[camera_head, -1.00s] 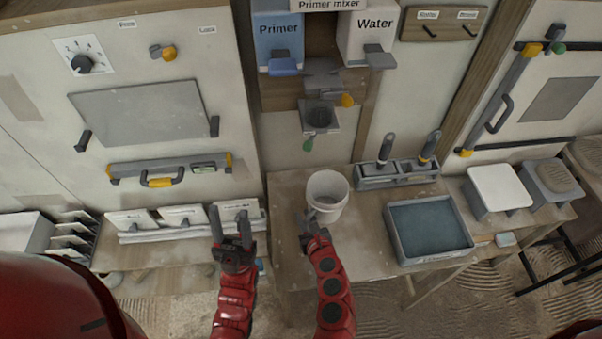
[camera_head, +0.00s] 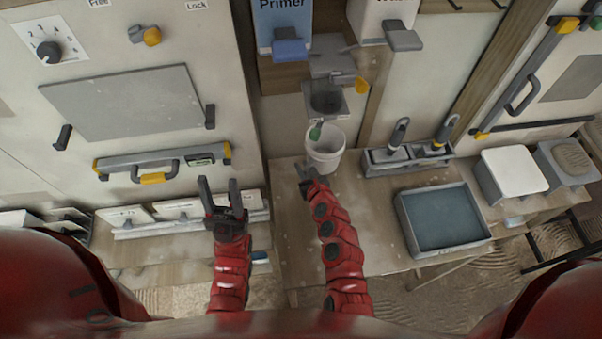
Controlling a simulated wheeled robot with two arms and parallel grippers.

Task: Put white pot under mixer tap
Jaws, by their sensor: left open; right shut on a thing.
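The white pot (camera_head: 326,158) stands upright at the back of the wooden table, its open top facing up. My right gripper (camera_head: 306,172) is shut on the near left side of the pot. The mixer (camera_head: 326,98) is on the wall just above and behind the pot. Whether the pot's base touches the table is hard to tell. My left gripper (camera_head: 220,192) is open and empty, left of the table, in front of the white panels.
The wooden table (camera_head: 300,235) is bare in front of the pot.

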